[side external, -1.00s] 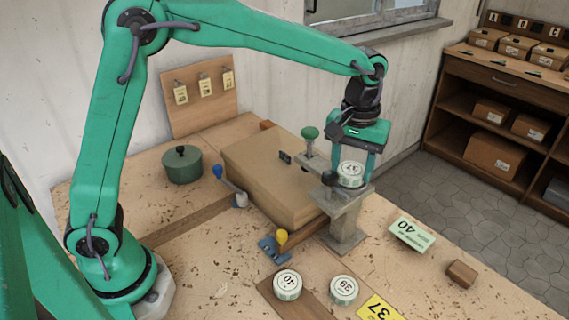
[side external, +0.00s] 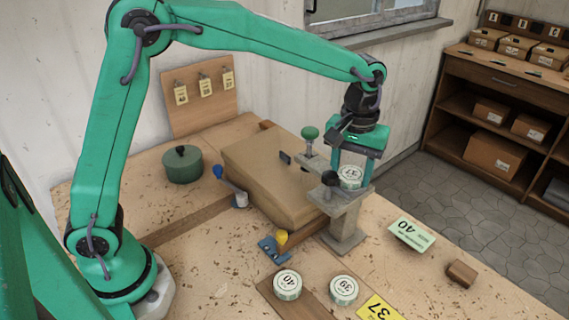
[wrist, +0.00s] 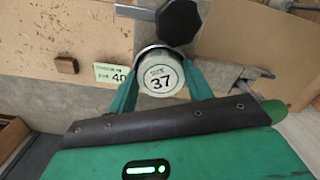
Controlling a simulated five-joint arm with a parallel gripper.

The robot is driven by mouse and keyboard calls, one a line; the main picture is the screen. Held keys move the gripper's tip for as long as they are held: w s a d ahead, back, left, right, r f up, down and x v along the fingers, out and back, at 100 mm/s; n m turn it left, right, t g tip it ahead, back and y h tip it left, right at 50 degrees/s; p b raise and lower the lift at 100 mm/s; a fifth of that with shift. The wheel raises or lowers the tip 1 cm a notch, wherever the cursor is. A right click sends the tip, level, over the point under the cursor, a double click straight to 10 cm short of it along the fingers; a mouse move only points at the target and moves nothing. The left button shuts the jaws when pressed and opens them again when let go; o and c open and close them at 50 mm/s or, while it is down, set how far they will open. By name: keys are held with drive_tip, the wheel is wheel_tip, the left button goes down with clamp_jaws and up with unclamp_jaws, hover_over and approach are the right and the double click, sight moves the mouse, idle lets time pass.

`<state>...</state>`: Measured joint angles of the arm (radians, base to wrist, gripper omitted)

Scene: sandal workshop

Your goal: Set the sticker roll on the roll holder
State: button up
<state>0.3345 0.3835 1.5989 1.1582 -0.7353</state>
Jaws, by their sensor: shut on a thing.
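The sticker roll (side external: 350,177), a round pale roll marked 37, is between the fingers of my gripper (side external: 352,172). My gripper is shut on it, pointing down. The roll is at the top of the grey metal roll holder (side external: 345,222), which stands at the right end of the brown box-like block. In the wrist view the sticker roll (wrist: 160,80) sits upright between both green fingers of my gripper (wrist: 160,75), its label facing the camera. Whether its underside touches the holder is hidden.
A black knob (wrist: 178,22) stands close beside the roll. Rolls marked 40 (side external: 287,285) and 39 (side external: 344,290) are on a wooden strip in front. A green card marked 40 (side external: 411,233) and a small wooden block (side external: 461,273) lie to the right.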

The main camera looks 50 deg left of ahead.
sight(347, 174)
drive_tip(key=o, duration=0.7)
drive_tip(key=shift+r, duration=0.15)
wheel_tip(347, 174, up, 11)
idle(1.2)
drive_tip(key=shift+s+a, duration=0.1)
idle(0.4)
drive_tip(key=s+a+r+m+t, duration=0.2)
drive_tip(key=s+a+t, duration=0.1)
drive_tip(key=s+a, duration=0.75)
drive_tip(key=s+a+f+m+t, duration=0.1)
drive_tip(key=s+a+f, duration=0.1)
drive_tip(key=s, duration=0.4)
drive_tip(key=s+a+f+m+t, duration=0.1)
drive_tip(key=s+a+f, duration=0.2)
drive_tip(key=s, duration=0.3)
drive_tip(key=shift+f+m+t, duration=0.3)
drive_tip(key=shift+f, duration=0.6)
